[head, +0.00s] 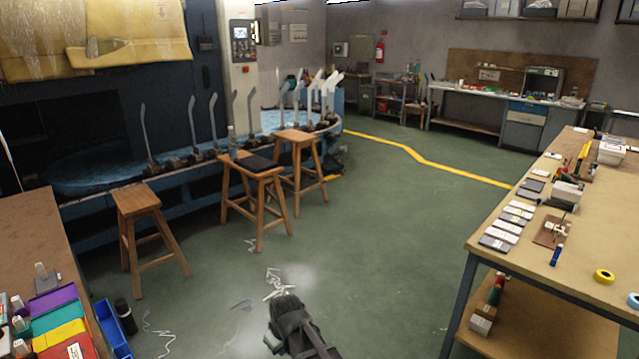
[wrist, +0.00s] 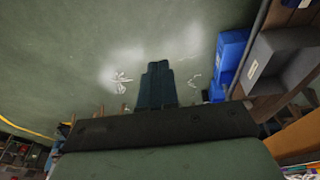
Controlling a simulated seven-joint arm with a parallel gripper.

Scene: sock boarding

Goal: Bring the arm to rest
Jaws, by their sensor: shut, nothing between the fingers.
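My gripper (head: 276,340) shows at the bottom centre of the head view, dark and low over the green floor (head: 370,240). In the wrist view my gripper (wrist: 155,68) has its dark fingers together, with nothing seen between them. It is apart from the benches, the stools and the machine. The head view shows only the end part of my arm, at the bottom edge.
Wooden stools (head: 140,203) stand before the blue machine (head: 100,175) with its upright sock boards. Open floor lies between; white scraps (head: 275,285) lie there.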

